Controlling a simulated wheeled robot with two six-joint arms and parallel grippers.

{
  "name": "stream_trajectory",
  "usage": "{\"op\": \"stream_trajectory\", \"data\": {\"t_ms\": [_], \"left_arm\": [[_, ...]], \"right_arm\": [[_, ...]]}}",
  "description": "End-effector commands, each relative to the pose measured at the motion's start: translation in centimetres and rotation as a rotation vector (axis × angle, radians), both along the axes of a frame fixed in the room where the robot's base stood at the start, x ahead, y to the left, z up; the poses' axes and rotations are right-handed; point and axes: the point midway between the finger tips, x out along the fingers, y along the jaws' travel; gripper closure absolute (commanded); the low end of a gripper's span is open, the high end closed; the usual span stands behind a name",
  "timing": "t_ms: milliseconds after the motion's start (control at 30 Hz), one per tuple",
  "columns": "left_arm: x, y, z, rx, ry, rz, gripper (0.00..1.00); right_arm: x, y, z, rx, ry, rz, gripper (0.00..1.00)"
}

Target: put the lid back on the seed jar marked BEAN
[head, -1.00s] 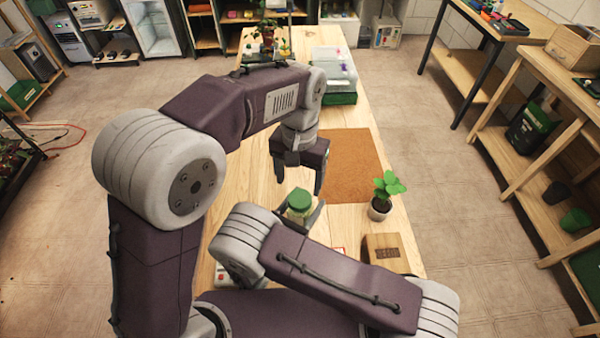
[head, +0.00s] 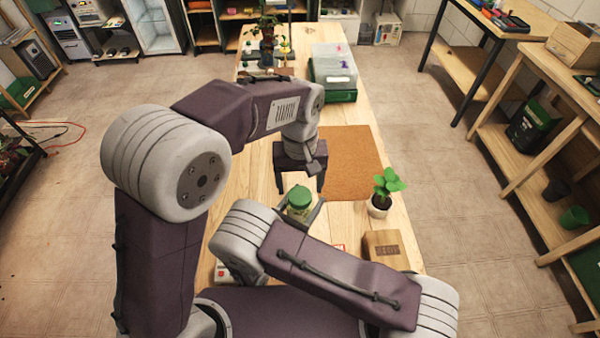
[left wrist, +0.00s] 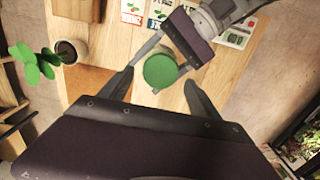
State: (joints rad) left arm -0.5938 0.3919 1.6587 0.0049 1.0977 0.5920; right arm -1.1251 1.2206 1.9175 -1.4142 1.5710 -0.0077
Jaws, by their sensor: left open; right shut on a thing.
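A clear jar with a green lid (head: 299,197) stands upright over the near part of the wooden table. The lid sits on its top; no lettering on the jar is readable. My right gripper (head: 302,214) is shut around the jar's body. The green lid shows from above in the left wrist view (left wrist: 160,71), with the right gripper's fingers on both sides. My left gripper (head: 300,189) is open and empty just beyond and above the jar. In the left wrist view its fingers (left wrist: 159,77) lie to either side of the lid, apart from it.
A brown mat (head: 352,165) lies beyond the jar. A potted seedling (head: 380,206) and a wooden block (head: 386,250) stand to the right. Seed packets (left wrist: 160,12) lie on the table. Clear-lidded trays (head: 333,75) stand at the far end.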

Motion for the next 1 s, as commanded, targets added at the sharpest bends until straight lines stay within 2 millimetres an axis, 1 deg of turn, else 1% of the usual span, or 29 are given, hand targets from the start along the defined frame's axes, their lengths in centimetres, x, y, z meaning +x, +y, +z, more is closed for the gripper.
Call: {"op": "stream_trajectory", "data": {"t_ms": [33, 100, 200, 333, 567, 667, 700, 767, 800, 833, 933, 1000], "left_arm": [[-0.1, 0.1, -0.8, 0.002, 0.003, 0.0, 0.28], [-0.1, 0.0, -1.7, 0.002, 0.003, 0.0, 0.28], [-0.1, 0.0, -2.6, 0.001, 0.001, 0.0, 0.28], [-0.1, 0.0, -3.1, 0.0, 0.001, 0.0, 0.28], [0.0, 0.0, -3.2, 0.0, 0.0, 0.0, 0.28], [0.0, 0.0, -3.2, 0.0, 0.0, 0.0, 0.53], [0.0, 0.0, -3.1, 0.0, 0.0, 0.0, 0.64], [0.0, 0.0, -3.1, 0.0, 0.0, 0.0, 0.81], [0.0, 0.0, -3.1, 0.0, 0.0, 0.0, 0.92], [0.0, 0.0, -3.1, 0.0, 0.0, 0.0, 0.95], [0.0, 0.0, -3.1, 0.0, 0.0, -0.01, 0.95], [0.0, 0.0, -3.1, -0.001, 0.0, -0.079, 0.95]], "right_arm": [[0.0, 0.0, 0.0, -0.001, -0.001, 0.0, 1.0], [0.0, 0.0, 0.1, -0.001, -0.001, 0.0, 1.0], [0.0, 0.0, 0.1, -0.001, -0.001, 0.0, 1.0], [0.0, 0.0, 0.1, -0.001, -0.001, 0.0, 1.0], [0.0, 0.0, 0.0, -0.001, -0.001, 0.0, 1.0], [0.0, 0.0, 0.0, -0.001, -0.001, 0.0, 1.0], [0.0, 0.0, 0.0, -0.001, -0.001, 0.0, 1.0], [0.0, 0.0, 0.0, -0.001, -0.001, 0.0, 1.0], [0.0, 0.0, 0.0, -0.001, -0.001, 0.0, 1.0], [0.0, 0.0, 0.0, -0.001, -0.001, 0.0, 1.0], [0.0, 0.0, 0.0, -0.001, -0.001, 0.0, 1.0], [0.0, 0.0, 0.0, -0.001, -0.001, 0.0, 1.0]]}}
